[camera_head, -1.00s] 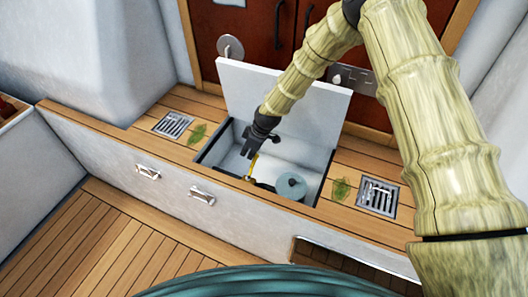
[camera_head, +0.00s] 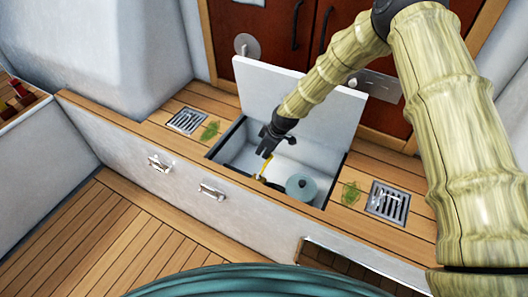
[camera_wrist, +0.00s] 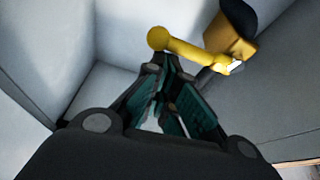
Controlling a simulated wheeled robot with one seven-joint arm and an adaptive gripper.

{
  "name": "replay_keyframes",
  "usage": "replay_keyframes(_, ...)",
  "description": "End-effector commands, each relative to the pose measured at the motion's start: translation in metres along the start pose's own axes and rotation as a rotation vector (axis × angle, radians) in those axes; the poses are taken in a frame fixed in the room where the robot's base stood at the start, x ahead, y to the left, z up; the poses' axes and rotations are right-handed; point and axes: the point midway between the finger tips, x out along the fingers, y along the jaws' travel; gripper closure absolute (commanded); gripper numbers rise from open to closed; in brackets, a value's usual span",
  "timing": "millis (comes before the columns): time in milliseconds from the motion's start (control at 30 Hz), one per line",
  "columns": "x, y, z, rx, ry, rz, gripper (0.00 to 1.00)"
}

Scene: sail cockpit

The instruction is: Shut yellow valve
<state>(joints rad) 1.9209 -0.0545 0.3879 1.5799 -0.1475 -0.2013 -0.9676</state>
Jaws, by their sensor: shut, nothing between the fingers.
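The yellow valve (camera_head: 265,167) is inside the open locker in the bench, left of a blue-grey round canister. In the wrist view its yellow lever (camera_wrist: 190,50) runs from a round knob at the upper left to a brass-coloured body (camera_wrist: 232,38) with a dark end. My gripper (camera_head: 267,153) reaches down into the locker at the top end of the lever. In the wrist view my gripper (camera_wrist: 172,68) has its fingertips together, empty, right by the lever near its knob. I cannot tell whether they touch it.
The white lid (camera_head: 305,100) stands raised behind the locker (camera_head: 228,152). The blue-grey canister (camera_head: 301,187) stands close to the valve's right. Drain grates (camera_head: 187,121) and leaves (camera_head: 210,131) lie on the wooden ledge. White locker walls enclose the gripper.

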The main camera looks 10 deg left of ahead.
Motion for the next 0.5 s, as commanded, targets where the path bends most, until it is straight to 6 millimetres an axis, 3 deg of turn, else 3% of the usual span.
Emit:
replay_keyframes(267, -0.009, 0.001, 0.001, 0.001, -0.003, 0.000, 1.00)
replay_keyframes(500, -0.037, 0.001, -0.001, 0.001, -0.001, 0.000, 1.00)
